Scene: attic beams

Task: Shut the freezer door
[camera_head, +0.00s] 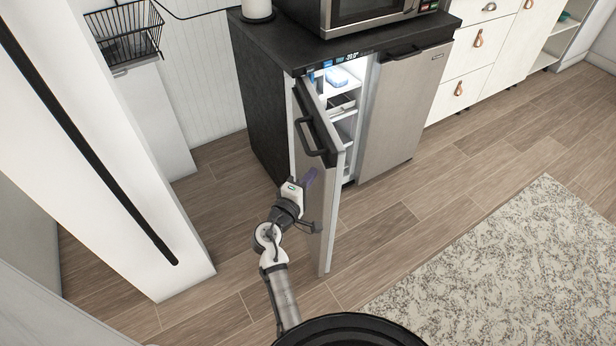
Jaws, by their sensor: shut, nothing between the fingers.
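The freezer door (310,190) stands open, swung out toward me from the left side of the dark two-door unit (262,110). I see it nearly edge-on, with its dark bar handle (306,138) on the outer face. The lit freezer inside (341,104) shows shelves with a blue item on the upper one. My gripper (311,177) is shut and empty. It is at the door's outer side, below the handle; I cannot tell whether it touches the door. Part of my arm covers the door's lower outer face.
The unit's right door (405,112) is shut. A microwave (372,12) stands on top. White drawers (478,50) are to the right, a white panel (95,130) to the left. A patterned rug (510,275) lies at the right; the wooden floor before the unit is clear.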

